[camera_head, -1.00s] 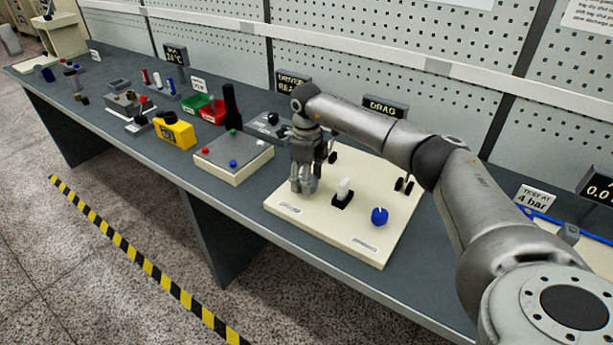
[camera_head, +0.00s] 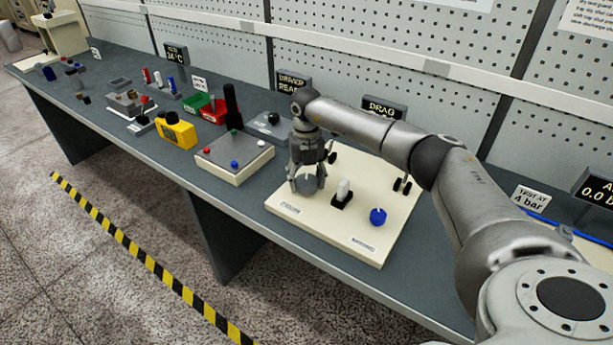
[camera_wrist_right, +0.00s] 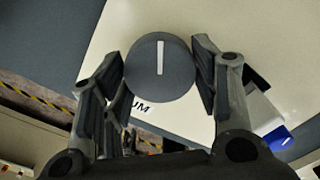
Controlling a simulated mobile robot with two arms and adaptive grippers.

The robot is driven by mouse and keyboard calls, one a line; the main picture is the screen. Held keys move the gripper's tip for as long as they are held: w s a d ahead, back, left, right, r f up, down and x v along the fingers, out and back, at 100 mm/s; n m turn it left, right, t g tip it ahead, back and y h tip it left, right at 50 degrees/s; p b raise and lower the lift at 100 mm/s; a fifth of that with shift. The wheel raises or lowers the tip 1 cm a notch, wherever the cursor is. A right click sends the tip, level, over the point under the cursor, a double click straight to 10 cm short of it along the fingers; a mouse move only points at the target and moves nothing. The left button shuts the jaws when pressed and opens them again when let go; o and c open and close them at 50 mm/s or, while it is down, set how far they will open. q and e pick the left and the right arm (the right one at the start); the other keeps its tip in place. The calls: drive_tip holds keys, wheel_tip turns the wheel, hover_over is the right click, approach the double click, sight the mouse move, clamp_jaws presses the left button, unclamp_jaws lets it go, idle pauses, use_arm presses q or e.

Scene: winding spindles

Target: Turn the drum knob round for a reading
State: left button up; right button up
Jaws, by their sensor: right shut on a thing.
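The drum knob is a round dark grey knob with a white pointer line. In the right wrist view the knob (camera_wrist_right: 160,88) sits between the two fingers of my right gripper (camera_wrist_right: 163,75), and its white line points nearly straight up the picture. Beside it, the end of a label reads "UM", partly hidden by a finger. In the head view my right gripper (camera_head: 307,186) reaches down at the left part of the cream panel (camera_head: 330,235), with its fingers around the grey knob. My left gripper is not in view.
On the same panel are a white rocker switch (camera_head: 343,191) and a blue knob (camera_head: 378,216). Small black levers stand at its back. A "DRAG" sign (camera_head: 384,106) stands behind. A cream box (camera_head: 235,172) with coloured buttons is to the left.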

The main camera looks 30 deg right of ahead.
drive_tip(key=m+p, duration=0.1)
drive_tip(key=m, duration=0.4)
drive_tip(key=shift+m+p, duration=0.3)
drive_tip(key=shift+p, duration=0.05)
drive_tip(key=m+p, duration=0.1)
drive_tip(key=m, duration=0.3)
drive_tip(key=shift+m+p, duration=0.3)
drive_tip(key=o, duration=1)
